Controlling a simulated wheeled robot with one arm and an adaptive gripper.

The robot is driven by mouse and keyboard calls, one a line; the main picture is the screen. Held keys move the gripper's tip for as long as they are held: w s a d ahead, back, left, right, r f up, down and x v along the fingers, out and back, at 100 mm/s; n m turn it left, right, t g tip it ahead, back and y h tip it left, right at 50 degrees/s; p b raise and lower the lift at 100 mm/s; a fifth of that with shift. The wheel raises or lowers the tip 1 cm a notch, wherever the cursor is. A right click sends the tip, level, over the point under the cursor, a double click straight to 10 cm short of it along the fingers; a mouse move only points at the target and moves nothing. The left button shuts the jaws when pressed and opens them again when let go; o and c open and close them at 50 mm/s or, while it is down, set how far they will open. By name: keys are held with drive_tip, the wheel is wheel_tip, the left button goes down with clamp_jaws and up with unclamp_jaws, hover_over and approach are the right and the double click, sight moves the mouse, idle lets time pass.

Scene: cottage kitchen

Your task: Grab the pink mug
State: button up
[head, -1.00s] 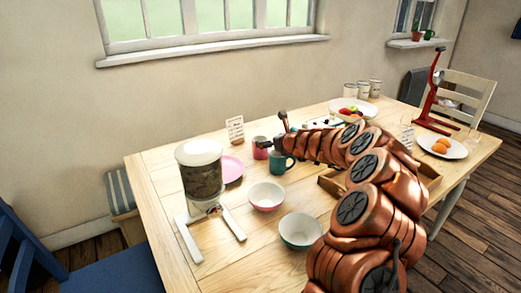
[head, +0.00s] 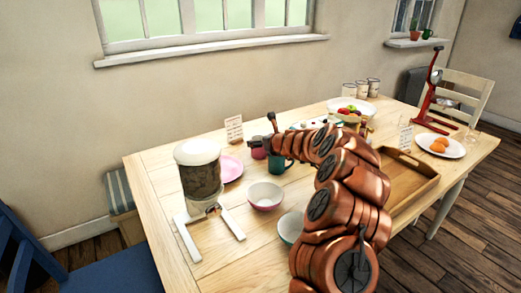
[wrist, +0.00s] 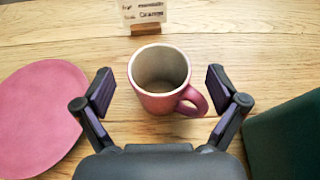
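The pink mug (wrist: 158,98) stands upright and empty on the wooden table, its handle toward the lower right in the wrist view. My gripper (wrist: 160,90) is open, with one finger on each side of the mug and visible gaps to it; neither finger appears to touch it. In the head view the mug (head: 258,152) is partly hidden by my gripper (head: 266,136).
A teal mug (head: 277,164) stands close to the right of the pink mug. A pink plate (wrist: 38,118) lies to the left. A small card (wrist: 143,12) stands behind it. Bowls (head: 265,195) are nearer the front. A wooden tray (head: 408,178) is at right.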

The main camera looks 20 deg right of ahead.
drive_tip(key=c, duration=1.3)
